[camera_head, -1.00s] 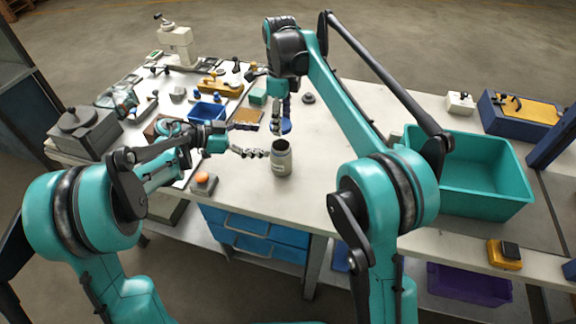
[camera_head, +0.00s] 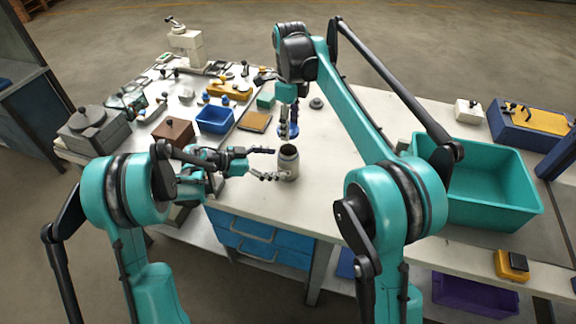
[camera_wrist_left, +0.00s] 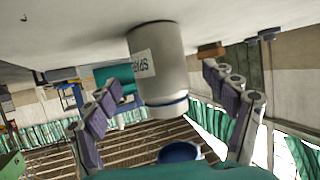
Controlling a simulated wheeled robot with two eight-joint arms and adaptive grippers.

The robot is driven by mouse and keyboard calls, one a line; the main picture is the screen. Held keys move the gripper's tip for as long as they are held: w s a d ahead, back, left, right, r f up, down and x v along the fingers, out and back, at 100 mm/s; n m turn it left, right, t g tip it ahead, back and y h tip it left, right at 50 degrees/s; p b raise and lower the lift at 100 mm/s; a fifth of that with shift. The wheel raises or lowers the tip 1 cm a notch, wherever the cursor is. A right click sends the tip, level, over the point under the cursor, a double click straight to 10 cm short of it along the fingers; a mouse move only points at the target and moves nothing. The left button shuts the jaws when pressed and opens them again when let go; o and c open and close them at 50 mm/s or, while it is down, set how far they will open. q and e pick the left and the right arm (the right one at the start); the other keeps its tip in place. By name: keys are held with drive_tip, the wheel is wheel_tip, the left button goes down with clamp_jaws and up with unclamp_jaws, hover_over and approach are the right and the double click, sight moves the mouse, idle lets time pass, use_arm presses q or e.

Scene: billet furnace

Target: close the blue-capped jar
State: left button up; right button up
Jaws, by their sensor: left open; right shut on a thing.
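The grey jar (camera_head: 289,165) stands upright on the table with its dark mouth uncovered. My left gripper (camera_head: 279,163) is open, its fingers spread on either side of the jar. In the left wrist view the picture is upside down: the jar (camera_wrist_left: 158,65), with a printed white label, lies between the open fingers (camera_wrist_left: 168,105), with gaps on both sides. My right gripper (camera_head: 288,124) is shut on the blue cap (camera_head: 288,133), which it holds near the jar's mouth, apart from it. The cap (camera_wrist_left: 180,152) also shows beyond the mouth in the wrist view.
A blue bin (camera_head: 214,120), a brown box (camera_head: 173,132) and a tan tray (camera_head: 255,121) lie left of the jar. A large teal crate (camera_head: 490,192) stands at the right. A small dark round piece (camera_head: 317,103) lies behind. The table right of the jar is clear.

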use_arm(q)
drive_tip(key=shift+x, duration=2.5)
use_arm(e)
drive_tip(key=shift+d, duration=0.1)
use_arm(q)
drive_tip(key=c, duration=1.8)
use_arm(e)
hover_over(290, 145)
drive_tip(key=s, duration=0.3)
drive_tip(key=shift+w+f, duration=0.2)
drive_tip(key=shift+f, duration=2.3)
drive_tip(key=shift+f, duration=0.1)
drive_tip(key=shift+f, duration=0.8)
drive_tip(key=shift+f, duration=0.55)
use_arm(q)
clamp_jaws()
use_arm(e)
drive_tip(key=m, duration=0.6)
drive_tip(key=shift+s+m, duration=0.1)
drive_tip(key=shift+m, duration=0.2)
